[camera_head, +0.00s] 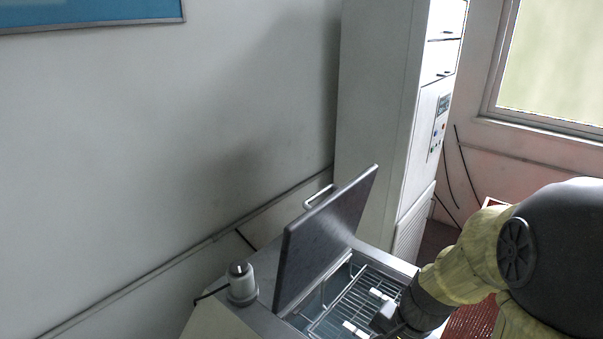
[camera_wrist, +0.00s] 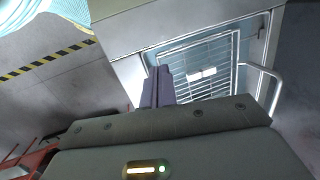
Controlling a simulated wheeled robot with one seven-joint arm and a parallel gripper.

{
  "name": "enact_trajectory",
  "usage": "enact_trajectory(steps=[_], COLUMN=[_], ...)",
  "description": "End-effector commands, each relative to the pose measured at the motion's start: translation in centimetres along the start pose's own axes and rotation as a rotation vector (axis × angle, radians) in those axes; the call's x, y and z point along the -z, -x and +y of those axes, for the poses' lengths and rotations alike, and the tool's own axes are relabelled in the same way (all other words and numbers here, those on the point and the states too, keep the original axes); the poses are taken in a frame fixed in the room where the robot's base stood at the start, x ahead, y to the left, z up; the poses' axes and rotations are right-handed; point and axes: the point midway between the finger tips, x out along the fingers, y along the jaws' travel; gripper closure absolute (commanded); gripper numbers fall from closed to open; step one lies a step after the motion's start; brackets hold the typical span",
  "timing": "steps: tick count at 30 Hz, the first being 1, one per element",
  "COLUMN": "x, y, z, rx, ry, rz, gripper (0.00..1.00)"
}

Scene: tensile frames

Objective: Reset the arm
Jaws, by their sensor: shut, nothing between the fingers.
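My yellow and dark arm reaches in from the right in the head view, and my gripper (camera_head: 385,318) is over the open bath, partly hidden by the wrist. In the wrist view my gripper (camera_wrist: 158,72) has its two dark fingers together, with nothing held. The grey metal bath (camera_head: 268,322) holds a wire rack (camera_head: 352,302), which also shows in the wrist view (camera_wrist: 213,55). White pieces (camera_head: 380,294) lie on the rack. Whether the fingertips touch the rack or bath rim is unclear.
The dark lid (camera_head: 328,235) stands open to the left of my arm, with a bar handle (camera_head: 319,196). A grey knob-like device (camera_head: 241,284) sits left of it. A tall white cabinet (camera_head: 378,120) stands behind. Floor with a striped tape (camera_wrist: 48,62) shows left in the wrist view.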

Motion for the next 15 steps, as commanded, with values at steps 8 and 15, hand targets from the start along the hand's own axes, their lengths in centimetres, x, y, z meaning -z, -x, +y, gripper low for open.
enact_trajectory(steps=[8,15], x=[-1.6,-1.7], y=[1.8,2.0], z=[-0.7,-0.9], rx=[-0.13,-0.15], ry=[0.652,0.777], rz=[0.196,0.232], gripper=[1.0,1.0])
